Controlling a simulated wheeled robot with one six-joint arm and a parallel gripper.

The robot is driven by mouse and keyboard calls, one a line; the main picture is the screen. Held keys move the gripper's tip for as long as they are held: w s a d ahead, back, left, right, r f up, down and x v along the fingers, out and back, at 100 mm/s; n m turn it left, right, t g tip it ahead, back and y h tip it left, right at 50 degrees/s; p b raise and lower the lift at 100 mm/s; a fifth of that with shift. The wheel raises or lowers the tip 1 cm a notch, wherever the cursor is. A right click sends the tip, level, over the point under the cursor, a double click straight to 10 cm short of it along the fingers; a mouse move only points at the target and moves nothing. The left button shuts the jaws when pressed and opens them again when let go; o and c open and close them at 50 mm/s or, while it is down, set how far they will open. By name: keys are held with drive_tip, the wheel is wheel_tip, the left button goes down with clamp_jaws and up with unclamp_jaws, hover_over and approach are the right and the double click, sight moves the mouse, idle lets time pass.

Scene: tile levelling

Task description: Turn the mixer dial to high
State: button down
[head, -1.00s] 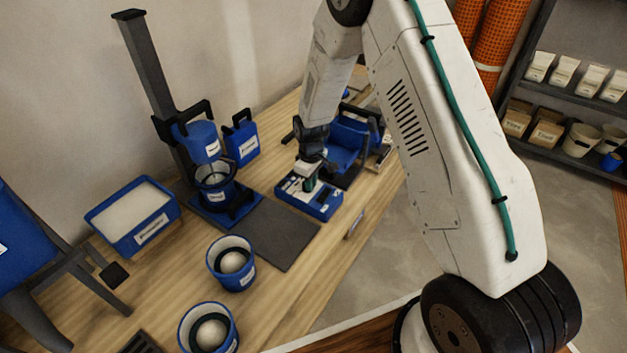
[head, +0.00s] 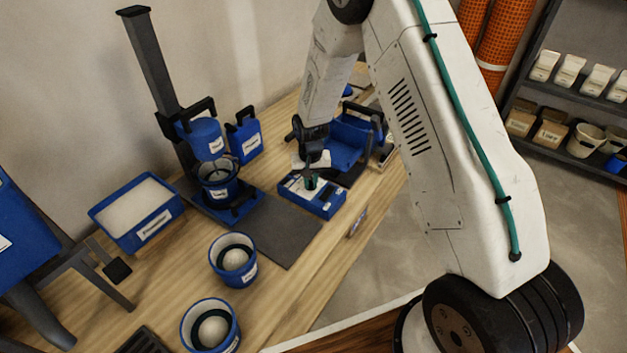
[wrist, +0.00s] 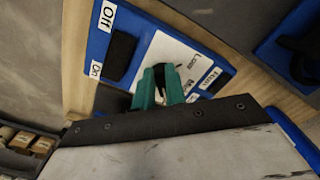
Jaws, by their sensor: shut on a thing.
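The blue mixer control box (head: 322,207) sits on the workbench in the head view. In the wrist view its panel (wrist: 163,48) is white with Low, a partly covered middle label and High. My gripper (head: 310,183) points down over the box. In the wrist view my gripper (wrist: 165,82) has its teal fingers closed around the dark dial (wrist: 159,72). The fingers hide most of the dial, so I cannot tell which label it points to. A black switch (wrist: 119,55) lies beside the panel, between labels Off and On.
The mixer stand (head: 158,75) with its blue bucket (head: 218,186) is left of the box. A dark mat (head: 283,238) lies in front. Two blue buckets with pale contents and a blue tray (head: 140,235) stand further left. A blue jug (head: 245,141) stands behind.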

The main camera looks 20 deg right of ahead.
sight(310, 183)
drive_tip(key=shift+w+a+r+m, duration=0.2)
drive_tip(key=shift+w+m, duration=0.2)
drive_tip(key=shift+m, duration=0.6)
drive_tip(key=c, duration=1.6)
unclamp_jaws()
drive_tip(key=shift+d, duration=0.1)
drive_tip(key=shift+o, duration=0.8)
drive_tip(key=shift+s+f, duration=0.1)
drive_tip(key=shift+s, duration=0.05)
wheel_tip(310, 183, up, 8)
drive_tip(key=shift+f, duration=0.1)
